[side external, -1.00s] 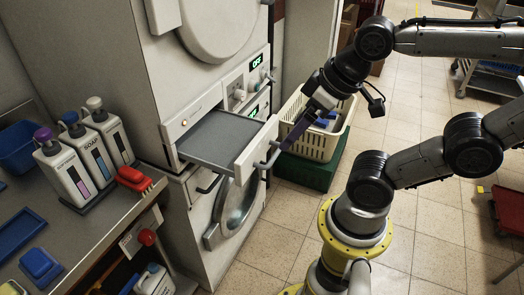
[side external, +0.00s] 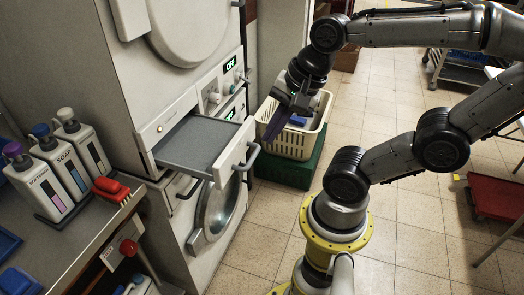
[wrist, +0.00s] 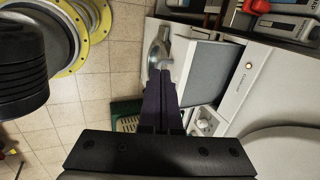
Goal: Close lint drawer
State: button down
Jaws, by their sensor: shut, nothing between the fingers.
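The lint drawer (side external: 197,146) is pulled well out of the white machine, its grey tray exposed. Its pale front panel (side external: 232,155) has a dark bar handle (side external: 249,160) on the outer face. In the wrist view the grey tray (wrist: 208,73) lies right of the fingers. My gripper (side external: 267,140) is shut and empty, its dark purple fingers pointing down beyond the drawer front, near the upper end of the handle. In the wrist view my gripper (wrist: 160,76) has its fingers together; they hide part of what lies below. Contact with the handle cannot be told.
A round glass door (side external: 218,208) sits below the drawer. A cream basket (side external: 291,132) on a green crate (side external: 291,171) stands behind the gripper. Bottles (side external: 79,142) and a red brush (side external: 111,189) are on the left counter. Tiled floor in front is open.

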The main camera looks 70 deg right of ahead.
jog(key=s+d+f+m+g, duration=0.15)
jog(key=d+m, duration=0.25)
jog(key=m, duration=0.5)
jog(key=d+f+m, duration=0.2)
jog(key=d+m, duration=0.3)
jog(key=m, duration=0.4)
jog(key=w+f, duration=0.6)
jog(key=f, duration=0.4)
jog(key=shift+w+a+h, duration=0.3)
jog(key=shift+w, duration=0.05)
jog(key=shift+f, duration=0.1)
